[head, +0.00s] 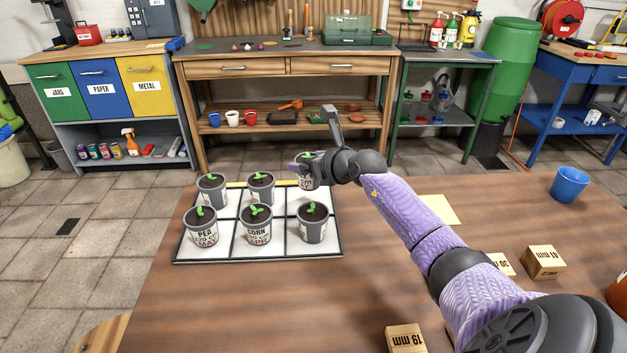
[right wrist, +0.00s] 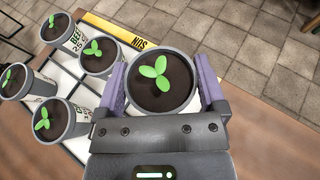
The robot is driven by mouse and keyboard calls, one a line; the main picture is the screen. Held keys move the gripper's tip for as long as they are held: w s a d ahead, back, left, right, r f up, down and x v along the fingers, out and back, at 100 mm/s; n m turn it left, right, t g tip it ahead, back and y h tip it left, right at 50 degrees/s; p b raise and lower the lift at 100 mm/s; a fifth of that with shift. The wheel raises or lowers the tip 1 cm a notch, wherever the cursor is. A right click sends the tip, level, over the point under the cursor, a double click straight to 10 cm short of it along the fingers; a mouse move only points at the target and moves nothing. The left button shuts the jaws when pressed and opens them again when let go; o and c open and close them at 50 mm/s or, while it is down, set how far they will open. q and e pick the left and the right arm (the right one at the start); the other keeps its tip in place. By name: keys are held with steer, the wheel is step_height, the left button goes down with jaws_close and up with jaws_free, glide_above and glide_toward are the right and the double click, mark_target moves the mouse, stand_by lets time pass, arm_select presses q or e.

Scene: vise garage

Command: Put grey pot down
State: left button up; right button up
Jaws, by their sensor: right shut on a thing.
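My right gripper (right wrist: 162,95) is shut on a grey pot (right wrist: 160,80) with dark soil and a green seedling; its fingers lie on both sides of the rim. In the head view this pot (head: 306,184) is at the back right cell of the white gridded tray (head: 276,226), partly hidden by my gripper. It looks upright; I cannot tell whether it touches the tray. My left gripper is not in view.
Wooden blocks (head: 543,262) lie on the right of the table, with a yellow sheet (head: 438,209) and a blue cup (head: 569,184). The tray's back edge bears a yellow strip (right wrist: 138,43). The table left of my arm, in front of the tray, is clear.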

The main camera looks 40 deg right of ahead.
mark_target(309, 179)
step_height(309, 179, down, 4)
steer(key=shift+f+b, duration=0.2)
steer(key=shift+b, duration=0.75)
steer(key=shift+r, duration=0.1)
steer(key=o, duration=1)
steer(key=shift+o, duration=0.2)
